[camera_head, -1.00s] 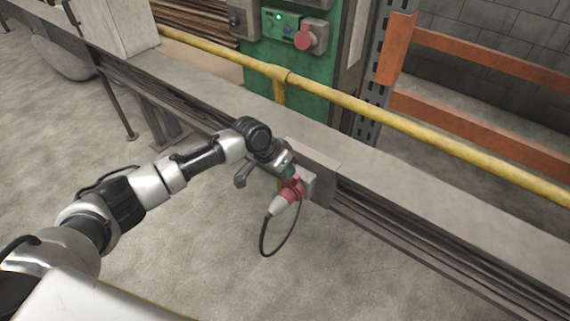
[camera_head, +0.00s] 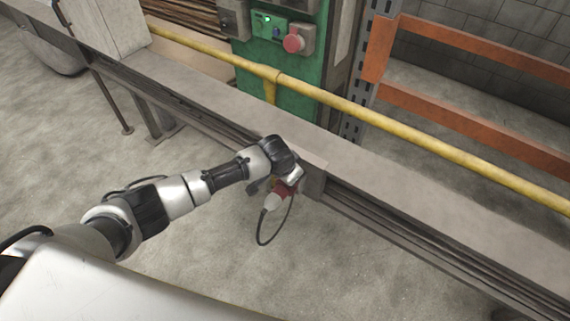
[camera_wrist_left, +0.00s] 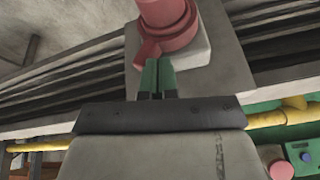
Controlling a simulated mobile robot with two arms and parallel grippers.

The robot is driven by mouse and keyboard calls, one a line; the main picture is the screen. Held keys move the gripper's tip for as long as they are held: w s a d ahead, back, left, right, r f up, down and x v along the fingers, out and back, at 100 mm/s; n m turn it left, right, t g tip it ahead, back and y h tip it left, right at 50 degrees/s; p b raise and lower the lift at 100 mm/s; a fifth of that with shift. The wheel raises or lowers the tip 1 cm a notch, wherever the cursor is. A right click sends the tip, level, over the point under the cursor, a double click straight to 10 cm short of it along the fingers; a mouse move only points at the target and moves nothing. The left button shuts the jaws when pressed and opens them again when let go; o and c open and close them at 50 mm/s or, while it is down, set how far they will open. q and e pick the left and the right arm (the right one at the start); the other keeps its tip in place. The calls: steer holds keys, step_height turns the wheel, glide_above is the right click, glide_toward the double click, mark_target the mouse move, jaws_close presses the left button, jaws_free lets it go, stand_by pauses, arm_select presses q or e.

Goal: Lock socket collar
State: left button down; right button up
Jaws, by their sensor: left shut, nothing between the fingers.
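The red socket collar (camera_wrist_left: 168,22) sits on a pale grey socket box (camera_wrist_left: 195,50) at the top of the left wrist view. A red lug (camera_wrist_left: 146,52) sticks out from the collar toward my gripper. The green fingertips of my left gripper (camera_wrist_left: 157,72) are shut and empty, close beside the lug; I cannot tell whether they touch it. In the head view the red collar (camera_head: 285,189) shows just past my wrist, with a white plug (camera_head: 272,202) and black cable (camera_head: 262,235) below it. My left fingers are hidden there by the wrist. My right gripper is not in view.
A long grey beam (camera_head: 400,205) runs behind the socket. A green cabinet with a red button (camera_head: 293,43) stands behind the rail. The floor (camera_head: 370,275) in front is clear.

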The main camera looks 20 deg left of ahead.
arm_select(q)
steer(key=shift+s+d+r, duration=0.1)
steer(key=shift+s+d, duration=0.05)
steer(key=shift+d, duration=0.2)
steer(key=shift+a+f, duration=0.1)
steer(key=shift+f, duration=0.1)
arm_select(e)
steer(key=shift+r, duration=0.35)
arm_select(q)
steer(key=shift+w+a+f, duration=0.2)
steer(key=shift+a, duration=0.15)
steer(key=shift+w+a+f, duration=0.15)
steer(key=shift+a, duration=0.2)
steer(key=shift+r, duration=0.2)
steer(key=a+r+p, duration=0.2)
steer(key=r+p, duration=0.1)
steer(key=p, duration=0.1)
steer(key=shift+w+a+r, duration=0.3)
steer(key=shift+a+r, duration=0.05)
steer(key=shift+a, duration=0.05)
steer(key=d+v, duration=0.1)
steer(key=v, duration=0.7)
steer(key=shift+s+d+r, duration=0.15)
steer(key=shift+s+d, duration=0.15)
steer(key=shift+s, duration=0.15)
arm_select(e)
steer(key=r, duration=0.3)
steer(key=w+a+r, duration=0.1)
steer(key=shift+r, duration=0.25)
